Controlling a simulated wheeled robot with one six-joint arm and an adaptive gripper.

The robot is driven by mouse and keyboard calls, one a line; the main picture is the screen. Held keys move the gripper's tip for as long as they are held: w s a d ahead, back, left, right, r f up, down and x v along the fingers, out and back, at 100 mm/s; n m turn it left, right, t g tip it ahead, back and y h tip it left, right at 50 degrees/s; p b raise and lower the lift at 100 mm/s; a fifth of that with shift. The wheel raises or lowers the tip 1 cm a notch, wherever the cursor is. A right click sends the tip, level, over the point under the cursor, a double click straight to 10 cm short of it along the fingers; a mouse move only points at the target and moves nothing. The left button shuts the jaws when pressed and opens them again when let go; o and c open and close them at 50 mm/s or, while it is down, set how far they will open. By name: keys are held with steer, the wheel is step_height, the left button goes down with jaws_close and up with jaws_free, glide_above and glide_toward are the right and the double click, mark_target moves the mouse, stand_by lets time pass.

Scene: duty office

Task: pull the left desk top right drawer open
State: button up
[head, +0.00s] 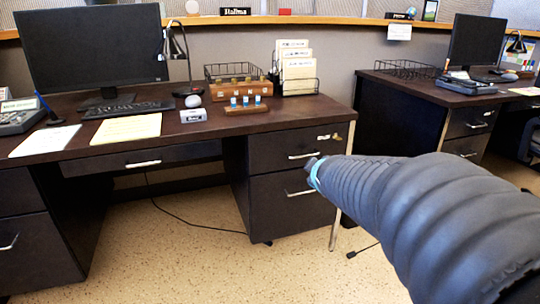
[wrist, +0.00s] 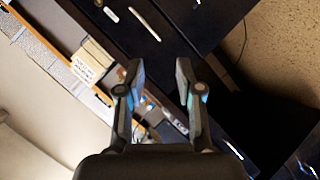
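The left desk's top right drawer (head: 270,150) is closed, its dark front flush with the desk in the head view. Its silver bar handle (head: 303,156) is visible, and a lock with a brass-coloured key (head: 335,137) sits at the upper right of the front. In the wrist view the handle (wrist: 145,24) lies above and beyond the fingertips. My gripper (wrist: 159,66) is open and empty, with a clear gap between the fingers, apart from the handle. In the head view my arm hides most of the gripper; only a dark tip with a teal part shows near the drawer front.
A lower drawer with its own handle (head: 298,193) is below. The desktop (head: 190,127) holds a monitor (head: 90,45), lamp, folder rack (head: 297,75) and small items. A second desk (head: 400,105) stands right. The speckled floor (head: 185,265) in front is mostly clear, with a thin cable.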

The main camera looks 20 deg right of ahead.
steer(key=w+d+f+n+t, duration=0.2)
steer(key=w+d+n, duration=0.2)
steer(key=w, duration=0.2)
steer(key=n+t+y+b, duration=0.2)
steer(key=n+y, duration=0.2)
steer(key=n, duration=0.3)
glide_toward(304, 156)
steer(key=x, duration=1)
steer(key=shift+w+a+f, duration=0.1)
steer(key=shift+w, duration=0.15)
jaws_close()
